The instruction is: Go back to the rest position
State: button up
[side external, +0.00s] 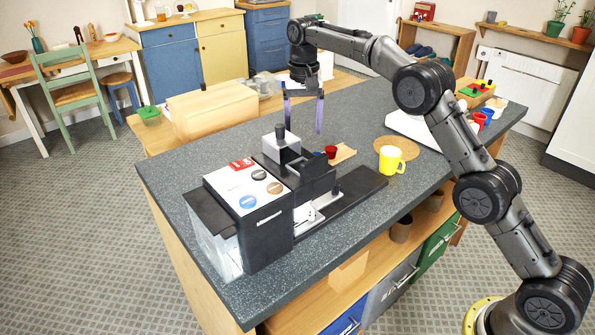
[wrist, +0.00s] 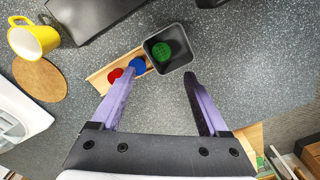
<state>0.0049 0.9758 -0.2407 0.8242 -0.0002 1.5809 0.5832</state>
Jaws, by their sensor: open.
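My gripper (side external: 303,125) is raised above the grey worktop (side external: 240,100), behind the black-and-white machine. Its two purple fingers stand apart and point down, with nothing between them. In the wrist view, my gripper (wrist: 160,76) is also open and empty. A dark square open container (wrist: 184,62) with a green disc (wrist: 161,51) inside lies just beyond the fingertips in that view. A small wooden tray (wrist: 98,80) beside it carries a red piece (wrist: 115,75) and a blue piece (wrist: 138,66).
The black-and-white machine (side external: 262,220) stands at the front of the worktop. A yellow mug (side external: 390,160) is right of it, near a round cork mat (side external: 408,146). A wooden box (side external: 213,108) is at the back left.

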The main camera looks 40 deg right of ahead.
jog(key=shift+r, duration=0.8)
jog(key=shift+r, duration=0.1)
notch_tip(320, 180, up, 8)
jog(key=s+t, duration=0.1)
jog(key=s, duration=0.1)
jog(key=s+r+n+t, duration=0.1)
jog(key=s+r, duration=0.5)
jog(key=s, duration=0.3)
jog(key=s+r+t, duration=0.2)
jog(key=s+r, duration=0.4)
jog(key=s, duration=0.4)
jog(key=s+f+n+t, duration=0.15)
jog(key=s+f, duration=0.25)
jog(key=s, duration=1)
jog(key=s+f+n, duration=0.2)
jog(key=s+f, duration=0.1)
jog(key=f, duration=0.4)
jog(key=s+f+n, duration=0.2)
jog(key=s+f, duration=0.2)
jog(key=f, duration=0.3)
jog(key=shift+s+a, duration=0.15)
jog(key=shift+s, duration=0.1)
